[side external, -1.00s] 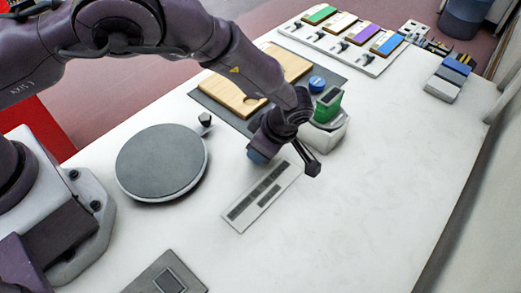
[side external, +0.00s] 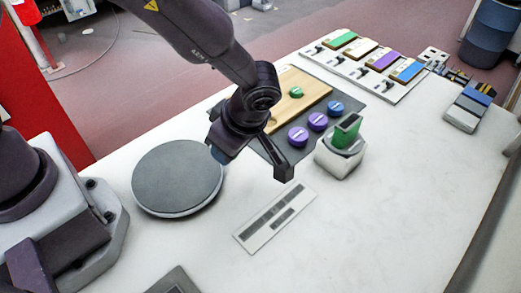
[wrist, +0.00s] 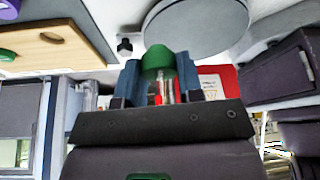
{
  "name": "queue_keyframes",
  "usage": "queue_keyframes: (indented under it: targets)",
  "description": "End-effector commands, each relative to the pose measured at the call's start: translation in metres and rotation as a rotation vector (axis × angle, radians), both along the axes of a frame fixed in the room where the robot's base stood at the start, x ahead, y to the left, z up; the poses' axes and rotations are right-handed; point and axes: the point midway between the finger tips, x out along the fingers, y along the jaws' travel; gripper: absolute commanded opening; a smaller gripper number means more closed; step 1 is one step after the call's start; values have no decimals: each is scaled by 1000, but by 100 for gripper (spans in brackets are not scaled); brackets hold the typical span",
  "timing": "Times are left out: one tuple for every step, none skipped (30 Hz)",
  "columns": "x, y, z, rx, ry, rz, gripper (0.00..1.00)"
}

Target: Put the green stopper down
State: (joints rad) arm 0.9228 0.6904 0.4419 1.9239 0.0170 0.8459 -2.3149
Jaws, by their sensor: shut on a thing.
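My gripper (wrist: 159,78) is shut on a green stopper (wrist: 159,56), whose rounded top shows between the blue fingertips in the wrist view. In the side external view my gripper (side external: 219,152) is between the round grey plate (side external: 178,178) and the dark mat (side external: 268,147); the held stopper is hidden there. Another green round piece (side external: 296,92) is on the wooden board (side external: 312,88). I cannot tell how high the held stopper is above the table.
Two purple round pieces (side external: 298,136) and a blue one (side external: 335,108) are on the mat. A flat marked strip (side external: 275,216) lies in front.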

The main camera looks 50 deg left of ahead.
Motion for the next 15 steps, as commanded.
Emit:
queue_keyframes:
  targets:
    - [-10, 3, 5, -3, -1, -2, 9]
    - [-15, 6, 7, -2, 0, -2, 9]
    - [-20, 8, 10, -1, 1, 0, 9]
    - [-24, 10, 12, -2, 1, 0, 9]
    - [-27, 12, 14, -2, 0, 0, 9]
    - [-31, 13, 15, -1, -1, 0, 9]
    - [-33, 15, 17, -2, -1, -3, 9]
    - [-35, 16, 18, -1, -2, -7, 9]
    - [-36, 18, 19, -1, -1, -21, 9]
    - [-36, 19, 20, -1, -1, -39, 9]
    - [-35, 20, 21, -1, -2, -64, 9]
    - [-32, 22, 23, 0, -3, -114, 8]
    - [-29, 24, 25, -2, -3, -159, 8]
    - [-25, 27, 27, 0, -2, -212, 8]
    - [-19, 31, 30, -1, -3, -294, 8]
